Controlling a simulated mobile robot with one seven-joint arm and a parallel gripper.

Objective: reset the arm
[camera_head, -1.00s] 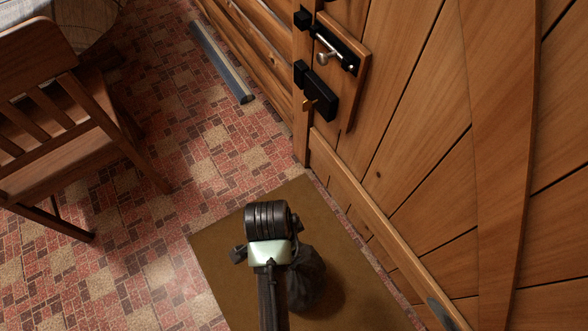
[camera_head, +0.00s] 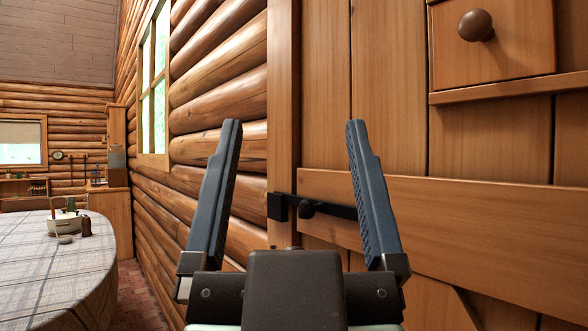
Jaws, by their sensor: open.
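My gripper (camera_head: 294,125) stands in the lower middle of the view, its two dark fingers pointing up and spread wide apart. Nothing is held between the fingers. Behind them is a wooden plank door (camera_head: 390,90) with a thick cross board. A black latch bar (camera_head: 335,211) with a small dark knob shows between the fingers. I cannot tell how far the fingers are from the door, but no contact is visible.
A log wall (camera_head: 218,95) with a window (camera_head: 154,85) runs along the left of the door. A small wooden panel with a round knob (camera_head: 476,25) is at upper right.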

